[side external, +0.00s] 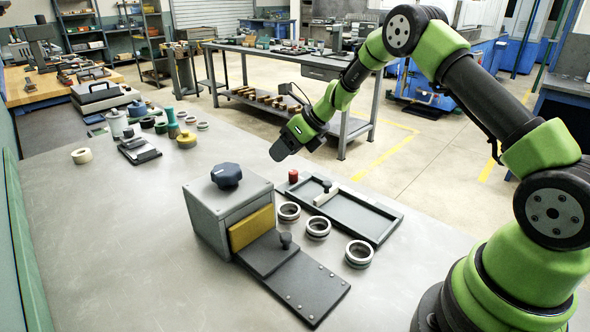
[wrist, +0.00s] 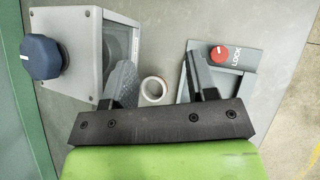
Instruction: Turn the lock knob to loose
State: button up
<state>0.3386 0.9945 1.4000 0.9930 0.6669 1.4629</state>
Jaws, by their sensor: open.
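The red lock knob (wrist: 219,54) is round with a white mark on top, beside the word LOCK, in the wrist view. In the side view the red knob (side external: 293,176) stands at the left end of the dark tray-like fixture (side external: 385,207). My gripper (side external: 281,150) is above and behind that fixture, apart from the knob. In the wrist view my gripper (wrist: 161,82) is open with nothing held; its right finger lies just below and left of the red knob in the picture. I cannot read the knob's present setting.
A grey box (side external: 228,205) with a large blue knob (side external: 226,175) and yellow panel stands left of the fixture. Three metal rings (side external: 318,228) sit between them. A dark plate (side external: 300,284) extends in front of the box.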

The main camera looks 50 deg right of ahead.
jog(key=t, duration=0.1)
jog(key=m+t+h, duration=0.1)
jog(key=m+h, duration=0.4)
jog(key=h, duration=0.1)
send_near(294, 172)
jog(key=shift+x, duration=5.2)
jog(key=c, duration=0.9)
jog(key=shift+c, duration=0.2)
